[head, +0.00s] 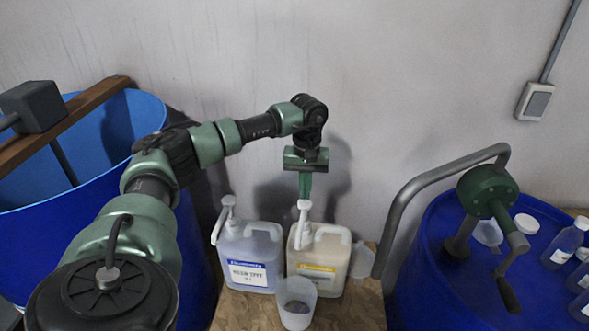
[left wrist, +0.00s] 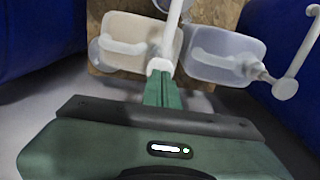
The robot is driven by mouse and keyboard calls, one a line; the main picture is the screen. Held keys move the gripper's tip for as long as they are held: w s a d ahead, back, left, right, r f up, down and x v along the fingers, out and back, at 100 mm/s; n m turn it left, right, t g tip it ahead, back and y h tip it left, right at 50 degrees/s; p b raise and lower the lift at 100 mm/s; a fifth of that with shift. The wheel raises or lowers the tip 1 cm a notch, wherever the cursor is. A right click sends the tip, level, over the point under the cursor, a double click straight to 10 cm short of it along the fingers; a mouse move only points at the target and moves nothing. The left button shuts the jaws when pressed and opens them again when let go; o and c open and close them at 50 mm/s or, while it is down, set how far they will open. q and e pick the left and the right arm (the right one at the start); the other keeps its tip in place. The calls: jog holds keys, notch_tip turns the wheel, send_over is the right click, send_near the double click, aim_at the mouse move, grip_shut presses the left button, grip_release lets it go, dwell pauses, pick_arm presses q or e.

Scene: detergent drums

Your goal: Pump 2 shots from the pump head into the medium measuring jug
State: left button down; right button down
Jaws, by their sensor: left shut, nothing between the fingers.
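A white pump head (head: 304,206) tops the cream jerrycan with the yellow label (head: 320,262). My left gripper (head: 305,196) points down right over this pump head, fingers shut and empty, its tips at or just above the top; contact is unclear. In the left wrist view my gripper (left wrist: 161,78) ends at the pump top (left wrist: 159,66). A translucent measuring jug (head: 297,304) stands upright in front of the cream jerrycan, below the pump. Another clear jug (head: 362,261) is at its right side. I cannot tell for sure which is medium. My right gripper is out of view.
A blue-grey jerrycan (head: 249,258) with its own pump (head: 229,210) stands close on the left. A blue drum (head: 430,285) on the right carries a green rotary pump (head: 488,192), bottles and a small jug (head: 488,233). An open blue drum (head: 110,130) is at left.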

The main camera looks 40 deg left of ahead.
pick_arm(q)
jog(key=shift+r, duration=0.1)
dwell(0.4)
notch_tip(320, 180, up, 6)
jog(key=p, duration=0.4)
jog(key=shift+f, duration=0.2)
dwell(0.4)
